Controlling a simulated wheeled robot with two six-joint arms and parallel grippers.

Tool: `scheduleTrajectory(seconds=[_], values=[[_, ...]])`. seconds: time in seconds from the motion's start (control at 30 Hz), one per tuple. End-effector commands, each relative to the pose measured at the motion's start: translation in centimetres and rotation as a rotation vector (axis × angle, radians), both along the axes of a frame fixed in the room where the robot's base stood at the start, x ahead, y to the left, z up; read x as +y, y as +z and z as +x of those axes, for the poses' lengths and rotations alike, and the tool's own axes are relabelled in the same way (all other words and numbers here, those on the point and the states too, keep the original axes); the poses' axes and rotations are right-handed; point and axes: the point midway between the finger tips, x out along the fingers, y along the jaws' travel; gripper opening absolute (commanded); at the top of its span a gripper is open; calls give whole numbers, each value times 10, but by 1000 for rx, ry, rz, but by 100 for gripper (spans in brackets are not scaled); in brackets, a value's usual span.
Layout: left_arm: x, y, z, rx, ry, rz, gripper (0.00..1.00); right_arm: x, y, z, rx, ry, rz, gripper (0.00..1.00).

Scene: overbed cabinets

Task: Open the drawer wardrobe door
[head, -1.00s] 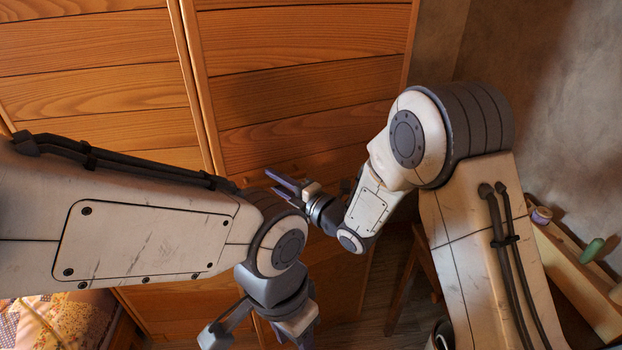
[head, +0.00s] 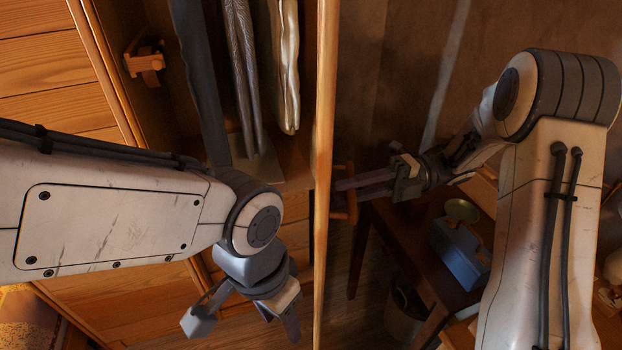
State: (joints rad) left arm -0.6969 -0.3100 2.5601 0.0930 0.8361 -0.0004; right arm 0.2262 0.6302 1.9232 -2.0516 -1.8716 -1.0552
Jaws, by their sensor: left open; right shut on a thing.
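The wardrobe door (head: 325,130) stands swung open and shows nearly edge-on in the middle of the head view. Its wooden handle (head: 351,193) is on the right face of the door. My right gripper (head: 343,192) is shut on the handle. My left gripper (head: 240,325) is open and empty, low in front of the wardrobe, left of the door. The wardrobe interior (head: 165,100) is exposed, with hanging garments (head: 245,70) inside. My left arm hides part of the lower wardrobe.
The other wooden door panel (head: 45,70) is at the left. A dark wooden table (head: 415,235) with a blue box (head: 460,255) stands right of the open door. A patterned bed cover (head: 25,320) is at the lower left.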

Motion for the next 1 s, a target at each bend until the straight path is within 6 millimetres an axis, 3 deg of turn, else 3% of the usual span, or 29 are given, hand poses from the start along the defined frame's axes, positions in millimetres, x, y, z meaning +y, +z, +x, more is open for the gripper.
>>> scheduleTrajectory(seconds=[0.03,0.5,0.7,1.0], values=[[0,14,0,0,0,0,50,-9,6,1,5,20,-2,0],[0,91,0,0,0,0,50,-72,7,5,1,192,0,0],[0,110,0,0,0,0,50,-85,4,7,-2,230,0,0],[0,117,0,0,0,0,50,-93,1,8,-5,250,1,0]])
